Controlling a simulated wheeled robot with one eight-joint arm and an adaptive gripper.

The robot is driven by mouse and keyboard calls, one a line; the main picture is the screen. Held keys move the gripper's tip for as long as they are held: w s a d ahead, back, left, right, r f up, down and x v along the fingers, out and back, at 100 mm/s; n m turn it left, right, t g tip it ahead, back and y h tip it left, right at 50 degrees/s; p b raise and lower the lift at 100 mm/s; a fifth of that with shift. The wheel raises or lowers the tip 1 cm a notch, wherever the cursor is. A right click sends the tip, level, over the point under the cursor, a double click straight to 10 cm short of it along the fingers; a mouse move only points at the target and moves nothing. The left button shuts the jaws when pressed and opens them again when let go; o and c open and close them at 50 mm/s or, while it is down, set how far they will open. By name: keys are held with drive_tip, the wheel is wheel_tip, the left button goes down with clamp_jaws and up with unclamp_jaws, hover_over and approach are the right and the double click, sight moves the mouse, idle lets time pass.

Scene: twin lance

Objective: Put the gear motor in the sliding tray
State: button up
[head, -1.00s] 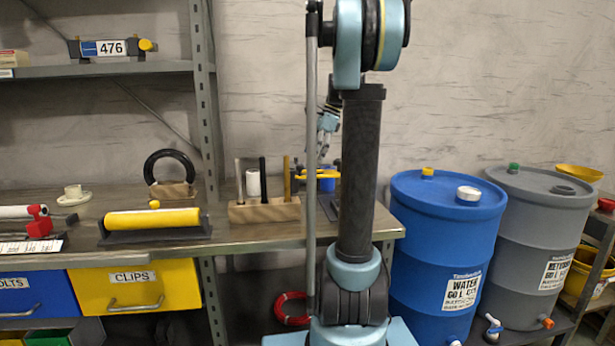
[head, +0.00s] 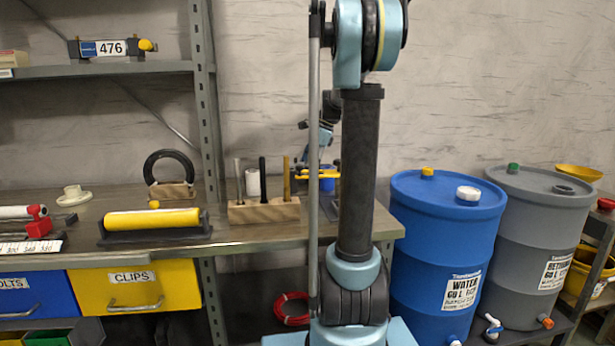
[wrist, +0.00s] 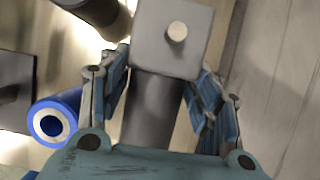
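In the wrist view the gear motor, a dark cylinder with a grey square end plate (wrist: 172,40) and a short round shaft, lies between the fingers of my gripper (wrist: 160,88). The fingers appear to press on both sides of the cylinder; my palm hides its lower end. In the head view my gripper (head: 318,152) is over the back of the bench, largely hidden behind my arm column. The motor cannot be made out there. I cannot pick out the sliding tray with certainty.
A blue roll (wrist: 52,124) is close to the left finger; it also shows on the bench (head: 327,183). A wooden block with pegs (head: 264,210), a yellow roller (head: 152,218) and a black ring (head: 170,165) stand left. A blue barrel (head: 440,260) stands right.

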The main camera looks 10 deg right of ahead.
clamp_jaws()
drive_tip(key=shift+r, duration=0.1)
wheel_tip(320, 180, up, 18)
idle(0.7)
